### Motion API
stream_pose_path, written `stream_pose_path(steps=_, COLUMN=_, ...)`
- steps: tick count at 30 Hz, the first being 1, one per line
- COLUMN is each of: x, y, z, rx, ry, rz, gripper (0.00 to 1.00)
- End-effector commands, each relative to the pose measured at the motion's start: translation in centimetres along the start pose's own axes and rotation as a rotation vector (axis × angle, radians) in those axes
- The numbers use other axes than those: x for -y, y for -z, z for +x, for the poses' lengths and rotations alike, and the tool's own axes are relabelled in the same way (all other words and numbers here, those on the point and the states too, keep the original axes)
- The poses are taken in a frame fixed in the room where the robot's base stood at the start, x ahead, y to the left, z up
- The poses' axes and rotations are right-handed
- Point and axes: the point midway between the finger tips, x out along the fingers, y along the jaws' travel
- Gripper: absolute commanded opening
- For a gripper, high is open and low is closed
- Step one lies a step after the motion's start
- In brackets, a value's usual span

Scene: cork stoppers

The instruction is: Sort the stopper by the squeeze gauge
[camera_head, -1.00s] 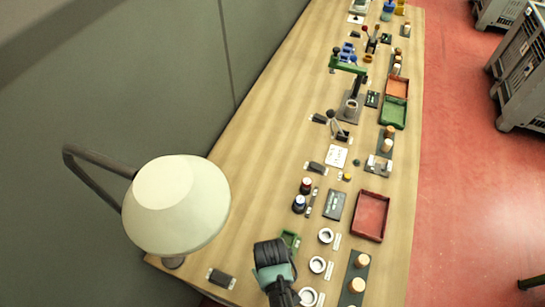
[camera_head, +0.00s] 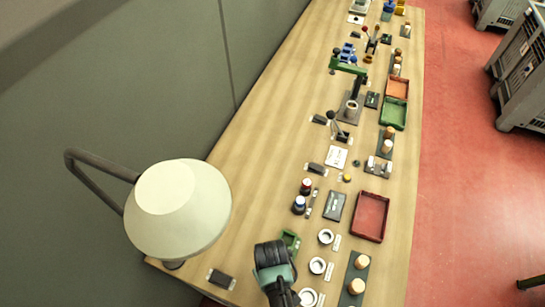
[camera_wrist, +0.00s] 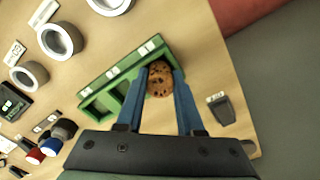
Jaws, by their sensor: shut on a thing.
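My gripper (camera_wrist: 159,76) has two blue fingers shut on a brown speckled cork stopper (camera_wrist: 160,82), whose dark-flecked end faces the wrist camera. The stopper is at the right end of a small green divided tray (camera_wrist: 98,74) with white labels along its edge. I cannot tell whether the stopper touches the tray. In the head view, my gripper (camera_head: 277,268) is seen from behind beside the green tray (camera_head: 290,238), and the stopper is hidden. A dark device with a small green display (camera_head: 335,206) lies farther up the bench; which device is the squeeze gauge is unclear.
White-and-grey ring cups (camera_wrist: 60,41) stand beside the tray. A red-capped bottle (camera_head: 306,186) and a blue-capped bottle (camera_head: 299,203) stand farther up. A red tray (camera_head: 370,217) and corks on a dark strip (camera_head: 356,286) are at right. A lamp (camera_head: 178,207) stands left.

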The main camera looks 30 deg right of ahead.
Motion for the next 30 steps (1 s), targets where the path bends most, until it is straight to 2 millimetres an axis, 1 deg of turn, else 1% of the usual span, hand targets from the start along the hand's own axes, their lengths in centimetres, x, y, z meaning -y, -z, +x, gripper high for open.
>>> stream_pose_path(steps=1, x=0.35, y=-1.73, z=2.32, rx=0.030, ry=0.004, rz=0.001, gripper=0.00)
stream_pose_path(steps=26, x=0.50, y=-1.87, z=2.37, rx=0.035, ry=0.009, rz=0.000, gripper=0.00)
stream_pose_path(steps=27, x=0.50, y=-1.87, z=2.37, rx=0.035, ry=0.009, rz=0.000, gripper=0.40)
stream_pose_path(steps=29, x=0.51, y=-1.87, z=2.37, rx=0.035, ry=0.009, rz=0.000, gripper=0.51)
stream_pose_path(steps=30, x=0.51, y=-1.87, z=2.37, rx=0.035, ry=0.010, rz=0.000, gripper=0.58)
